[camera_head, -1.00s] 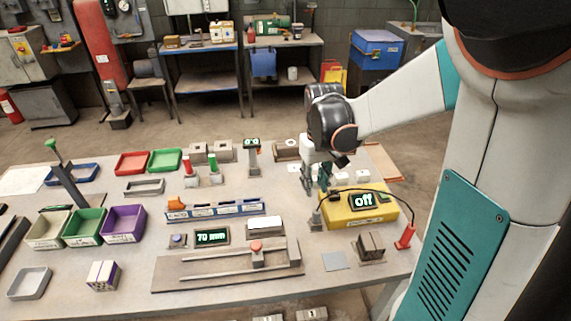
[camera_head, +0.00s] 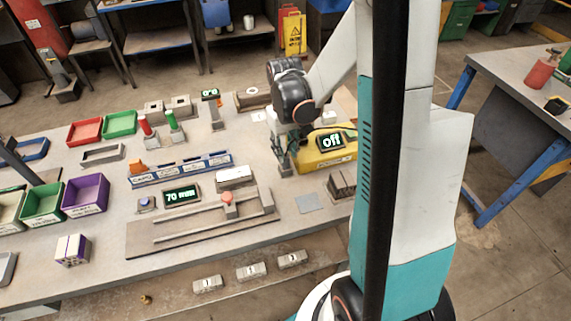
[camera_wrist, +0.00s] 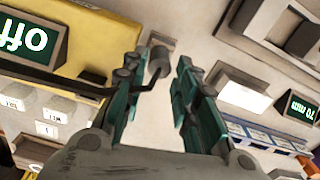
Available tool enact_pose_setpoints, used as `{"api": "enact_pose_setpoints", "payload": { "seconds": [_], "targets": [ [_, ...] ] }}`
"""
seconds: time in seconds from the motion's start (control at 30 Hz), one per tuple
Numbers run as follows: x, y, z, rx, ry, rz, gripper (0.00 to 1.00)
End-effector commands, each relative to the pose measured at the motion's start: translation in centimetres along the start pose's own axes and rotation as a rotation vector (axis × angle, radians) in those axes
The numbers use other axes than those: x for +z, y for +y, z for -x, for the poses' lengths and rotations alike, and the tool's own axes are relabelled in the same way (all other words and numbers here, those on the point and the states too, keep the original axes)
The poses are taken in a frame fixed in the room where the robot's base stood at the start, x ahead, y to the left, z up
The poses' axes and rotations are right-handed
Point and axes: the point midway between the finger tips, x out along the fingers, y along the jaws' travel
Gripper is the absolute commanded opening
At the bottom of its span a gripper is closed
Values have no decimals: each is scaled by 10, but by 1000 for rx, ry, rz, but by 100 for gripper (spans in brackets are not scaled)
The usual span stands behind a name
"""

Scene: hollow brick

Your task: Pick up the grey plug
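The grey plug (camera_wrist: 157,60) is a small grey cylinder with a dark cable, standing on the table beside the yellow box (camera_wrist: 105,35). In the wrist view it shows between my fingertips, closer to the left finger. My gripper (camera_wrist: 160,78) is open, with teal and dark fingers and a clear gap on the right side of the plug. In the head view my gripper (camera_head: 286,152) is low at the left end of the yellow box (camera_head: 325,158), whose display reads "off". The plug is mostly hidden there by my fingers.
A slider fixture (camera_head: 195,225) and a "70 mm" display (camera_head: 181,196) stand to the left. A dark grey block (camera_head: 341,185) and a flat grey square (camera_head: 308,203) lie in front of the yellow box. Coloured bins (camera_head: 85,193) stand at far left.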

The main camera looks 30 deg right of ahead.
Motion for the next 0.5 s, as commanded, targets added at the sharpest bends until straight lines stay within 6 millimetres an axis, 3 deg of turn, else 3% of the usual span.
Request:
{"api": "enact_pose_setpoints", "payload": {
  "seconds": [0.03,0.2,0.43,0.47,0.5],
  "targets": [
    [-1,1,-12,0,0,0,27],
    [-1,1,-33,0,0,0,27],
    [0,1,-34,0,0,0,27],
    [0,1,-34,0,0,0,25],
    [0,1,-34,0,0,0,16]
  ]
}}
